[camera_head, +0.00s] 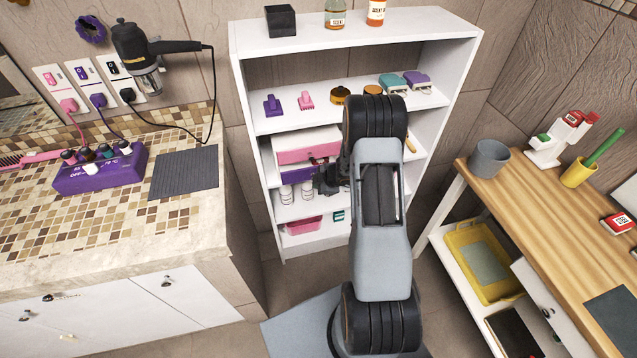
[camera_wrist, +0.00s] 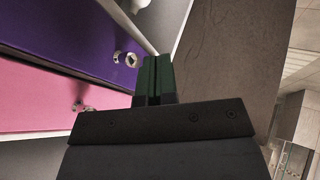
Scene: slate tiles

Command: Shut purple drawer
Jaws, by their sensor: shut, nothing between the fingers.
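The purple drawer (camera_wrist: 75,35) fills the upper left of the wrist view, with a small metal knob near its right end. A pink drawer (camera_wrist: 45,95) lies alongside it and also shows in the head view (camera_head: 308,153), above the purple one in the white shelf unit. My gripper (camera_wrist: 154,77) is shut and empty, its green fingertips close to the purple front beside the knob. Whether they touch it I cannot tell. In the head view my gripper (camera_head: 322,181) is at the drawers' right side, and my arm hides much of the purple drawer. How far it stands out is unclear.
The white shelf unit (camera_head: 470,32) holds small purple and pink items, jars and bottles. A tiled counter (camera_head: 120,215) stands at left with a purple switch box (camera_head: 100,170). A wooden desk (camera_head: 535,215) stands at right. Open floor lies between them.

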